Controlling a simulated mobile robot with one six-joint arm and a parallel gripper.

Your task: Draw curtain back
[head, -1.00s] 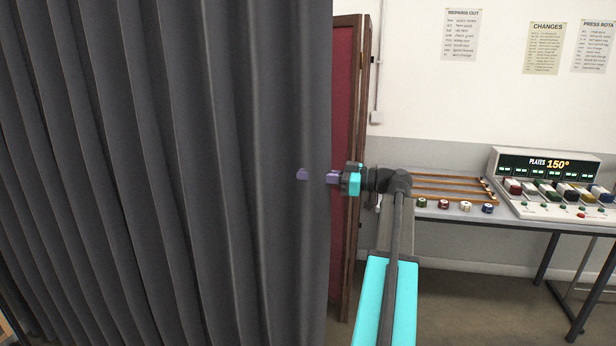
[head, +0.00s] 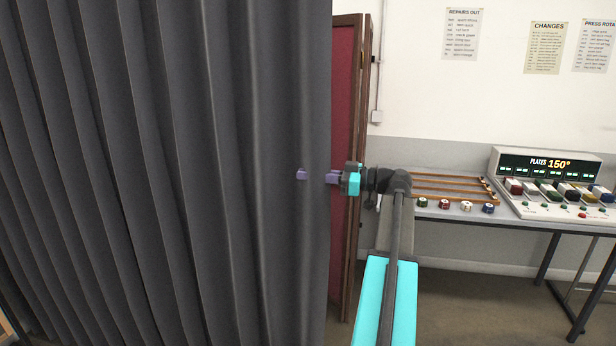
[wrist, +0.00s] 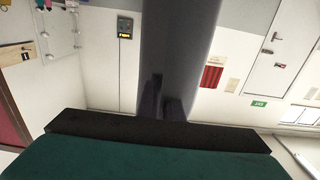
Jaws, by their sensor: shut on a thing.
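A dark grey pleated curtain (head: 190,150) fills the left half of the head view, hanging past the top and bottom of the picture. Its right edge is straight and upright. My gripper (head: 318,176) comes from the right and is shut on that edge; one purple finger shows in front of the cloth and part of the other lies at the edge. In the wrist view the curtain (wrist: 180,40) is a grey band running down to the purple fingers of my gripper (wrist: 166,108), which meet it at its lower end.
A brown-framed red panel (head: 343,120) stands upright just behind the curtain's edge. To the right, a table (head: 470,214) bears a control console (head: 560,180), a wooden rack (head: 450,187) and several small spools. Notices hang on the white wall. Some floor (head: 470,300) shows bare below the table.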

